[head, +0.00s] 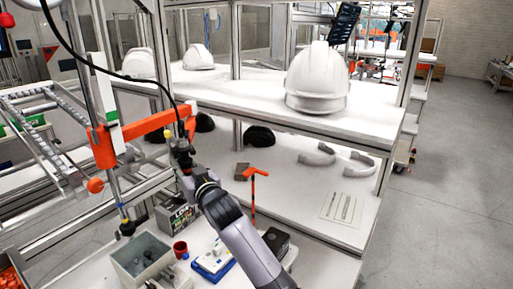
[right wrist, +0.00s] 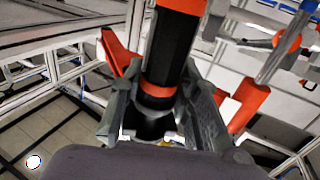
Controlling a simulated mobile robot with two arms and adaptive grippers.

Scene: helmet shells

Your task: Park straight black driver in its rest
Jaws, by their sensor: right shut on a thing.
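The straight black driver (right wrist: 172,48) has orange bands and runs up between the fingers of my right gripper (right wrist: 160,120) in the right wrist view. In the head view my right gripper (head: 183,150) is shut on the driver, and a black cable runs up from there. An orange bracket (head: 150,124) on the post is right beside the gripper. Orange parts (right wrist: 245,105) show on both sides of the driver in the right wrist view. I cannot tell whether the driver touches them. My left gripper is not in view.
A slim hanging tool (head: 118,190) is left of my arm. A grey bin (head: 140,262), a red cup (head: 180,250) and a blue-white device (head: 212,262) stand below. White helmet shells (head: 317,80) sit on the shelf (head: 260,108). An orange hooked stand (head: 253,190) is to the right.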

